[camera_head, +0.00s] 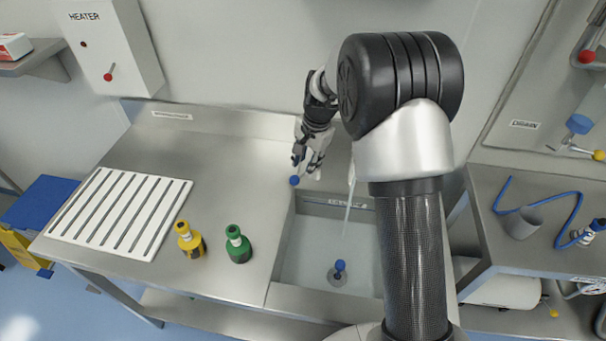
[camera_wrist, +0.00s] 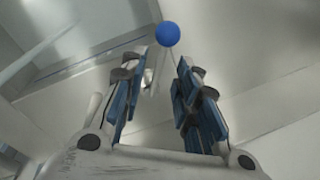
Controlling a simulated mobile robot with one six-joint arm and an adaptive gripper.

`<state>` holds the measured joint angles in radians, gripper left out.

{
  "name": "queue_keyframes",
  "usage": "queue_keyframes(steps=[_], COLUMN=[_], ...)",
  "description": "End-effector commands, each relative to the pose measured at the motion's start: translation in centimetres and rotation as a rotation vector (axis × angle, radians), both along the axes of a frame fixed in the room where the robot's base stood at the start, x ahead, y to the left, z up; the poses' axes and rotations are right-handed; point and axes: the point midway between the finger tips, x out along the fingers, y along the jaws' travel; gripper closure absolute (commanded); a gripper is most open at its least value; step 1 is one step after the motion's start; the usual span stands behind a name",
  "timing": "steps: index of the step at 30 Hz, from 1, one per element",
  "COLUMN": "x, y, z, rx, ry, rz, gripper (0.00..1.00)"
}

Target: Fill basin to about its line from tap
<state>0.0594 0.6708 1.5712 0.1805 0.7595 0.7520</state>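A blue-knobbed plug (camera_head: 339,267) stands on the basin floor; the water level is hard to tell. A blue ball knob (camera_head: 294,180) is at the basin's back left corner. My gripper (camera_head: 308,168) is just above and beside this knob. In the wrist view, the knob (camera_wrist: 169,34) is just beyond the fingertips of my open, empty gripper (camera_wrist: 164,62).
A yellow bottle (camera_head: 190,240) and a green bottle (camera_head: 238,245) stand left of the basin. A white slotted rack (camera_head: 120,212) lies farther left. A heater box (camera_head: 108,45) hangs on the wall. A side bench (camera_head: 540,240) at right holds a blue hose (camera_head: 500,195) and a grey cup (camera_head: 523,223).

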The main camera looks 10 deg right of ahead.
Motion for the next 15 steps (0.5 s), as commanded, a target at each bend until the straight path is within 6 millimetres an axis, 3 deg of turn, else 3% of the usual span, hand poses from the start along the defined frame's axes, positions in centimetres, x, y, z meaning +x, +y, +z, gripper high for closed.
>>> queue_keyframes(steps=[1,6,15], x=[0.2,0.6,0.9], y=[0.2,0.5,0.6], z=[-1.3,-3.8,-5.0], rx=[0.0,-0.001,0.0], ry=[0.001,0.001,-0.002], rz=[0.001,0.001,0.001], gripper=[0.71,0.71,0.71])
